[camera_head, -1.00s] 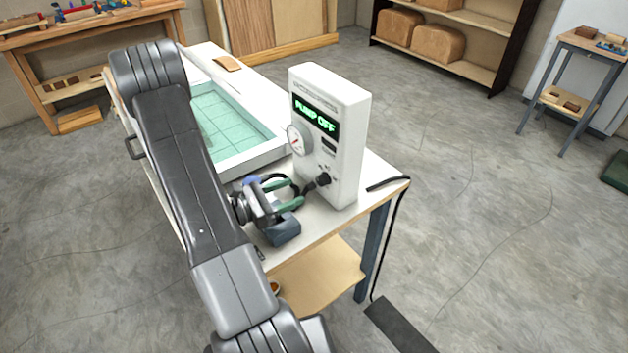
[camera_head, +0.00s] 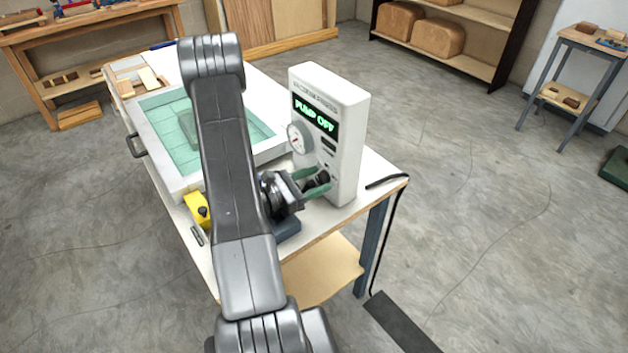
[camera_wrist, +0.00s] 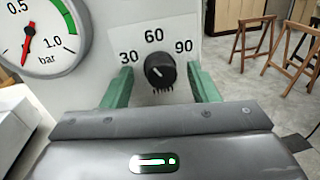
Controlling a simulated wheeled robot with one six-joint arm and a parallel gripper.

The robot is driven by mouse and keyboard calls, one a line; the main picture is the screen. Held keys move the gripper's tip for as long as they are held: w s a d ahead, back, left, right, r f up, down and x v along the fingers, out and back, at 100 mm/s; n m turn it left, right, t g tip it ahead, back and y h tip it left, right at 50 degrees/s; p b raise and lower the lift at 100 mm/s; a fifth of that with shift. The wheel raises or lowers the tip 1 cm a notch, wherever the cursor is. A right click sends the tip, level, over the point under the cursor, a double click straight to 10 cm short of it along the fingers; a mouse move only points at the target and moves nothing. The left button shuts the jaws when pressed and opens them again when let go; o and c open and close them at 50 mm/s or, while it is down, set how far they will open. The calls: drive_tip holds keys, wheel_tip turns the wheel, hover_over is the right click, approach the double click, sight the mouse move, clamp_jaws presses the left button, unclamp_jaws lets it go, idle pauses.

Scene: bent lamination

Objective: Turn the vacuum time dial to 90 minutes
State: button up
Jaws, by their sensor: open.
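The vacuum time dial (camera_wrist: 160,70) is a black knob on the white control box (camera_head: 347,130), with marks 30, 60 and 90 around it in the wrist view. Its white pointer line aims up and left, between 30 and 60. My gripper (camera_wrist: 160,85) is open, with one green finger on each side of the dial, seemingly apart from it. In the head view my gripper (camera_head: 322,184) is at the box's lower front, and the dial is partly hidden by the fingers. The box display (camera_head: 315,113) reads PUMP OFF.
A round gauge (camera_wrist: 42,35) in bar sits left of the dial, its needle near the low end. The vacuum press frame (camera_head: 170,125) lies behind my arm on the white table. A yellow item (camera_head: 197,210) stands near the table's left edge. A black hose (camera_head: 387,181) lies right of the box.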

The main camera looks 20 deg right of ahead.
drive_tip(key=c, duration=1)
drive_tip(key=shift+o, duration=0.2)
drive_tip(key=shift+f+b, duration=0.1)
drive_tip(key=shift+b, duration=0.35)
drive_tip(key=shift+f+m+b, duration=0.15)
drive_tip(key=shift+m+b, duration=0.55)
drive_tip(key=shift+b, duration=0.3)
drive_tip(key=m+b, duration=0.2)
drive_tip(key=b, duration=0.2)
drive_tip(key=m+b, duration=0.2)
drive_tip(key=b, duration=0.2)
drive_tip(key=shift+s+m+y, duration=0.1)
drive_tip(key=shift+m+y, duration=0.2)
drive_tip(key=shift+y, duration=0.1)
drive_tip(key=shift+r+m+b, duration=0.25)
drive_tip(key=shift+m+b, duration=0.25)
drive_tip(key=shift+b, duration=0.5)
drive_tip(key=shift+r, duration=0.1)
